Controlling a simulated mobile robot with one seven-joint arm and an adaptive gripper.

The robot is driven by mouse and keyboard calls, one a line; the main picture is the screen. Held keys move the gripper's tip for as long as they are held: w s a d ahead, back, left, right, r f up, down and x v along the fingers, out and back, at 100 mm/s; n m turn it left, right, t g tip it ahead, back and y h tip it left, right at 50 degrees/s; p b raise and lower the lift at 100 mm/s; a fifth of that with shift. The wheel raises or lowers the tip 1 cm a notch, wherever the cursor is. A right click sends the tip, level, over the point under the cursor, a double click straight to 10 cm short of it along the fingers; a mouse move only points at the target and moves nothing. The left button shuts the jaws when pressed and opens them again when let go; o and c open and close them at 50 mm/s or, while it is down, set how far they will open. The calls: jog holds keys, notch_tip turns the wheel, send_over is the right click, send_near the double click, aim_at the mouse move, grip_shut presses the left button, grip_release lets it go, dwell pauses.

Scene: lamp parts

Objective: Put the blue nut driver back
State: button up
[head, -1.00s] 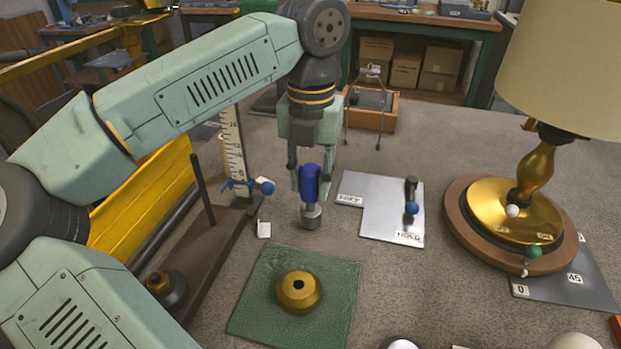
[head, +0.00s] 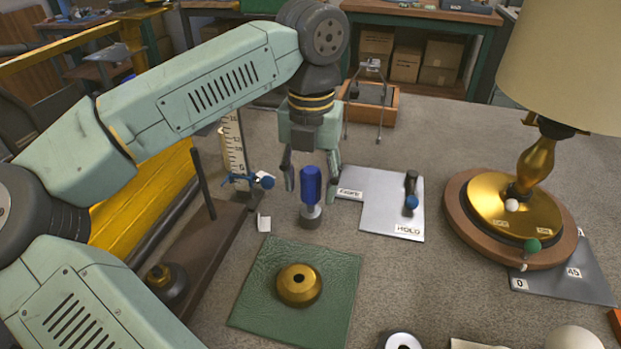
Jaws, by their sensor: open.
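My gripper (head: 311,190) is open, pointing down from above. One finger shows to the left of the blue handle and the other to its right and a little behind. A gap shows on the left side; whether the right finger touches the handle I cannot tell. The front of the handle is in full view.
A green mat (head: 252,310) with a brass part (head: 299,286) lies in front. A grey plate (head: 380,225) with a blue-knobbed lever (head: 411,198) is to the right. The lamp (head: 530,195) stands further right. A ruler stand (head: 233,150) is at the left.

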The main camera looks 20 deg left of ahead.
notch_tip(320, 180, up, 12)
jog(key=shift+r, duration=0.2)
dwell(0.4)
